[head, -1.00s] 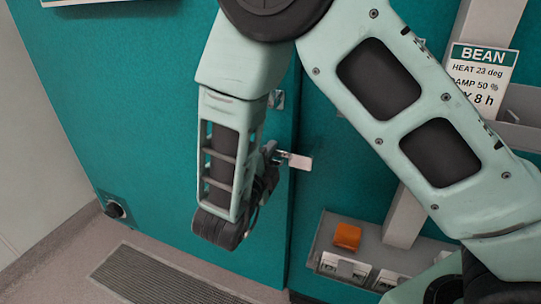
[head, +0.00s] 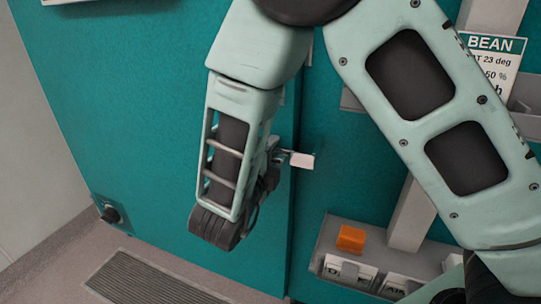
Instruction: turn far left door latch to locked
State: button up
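The far left door (head: 130,110) is a teal panel that fills the left and middle of the head view and looks closed. Its latch (head: 301,160) is a small pale metal tab at the door's right edge, reaching across the seam and lying about level. My gripper (head: 268,175) is just left of the latch, close to it. My own arm hides most of the gripper and its fingers. I cannot tell whether the fingers touch the latch or how far apart they are.
A shelf (head: 318,262) with an orange block (head: 351,239) and labelled white cards (head: 350,272) is at lower right. A black knob (head: 110,214) sits low on the left. A floor grate (head: 140,280) lies below.

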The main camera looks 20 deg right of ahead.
jog(key=v, duration=1.7)
jog(key=shift+s+a+r, duration=0.1)
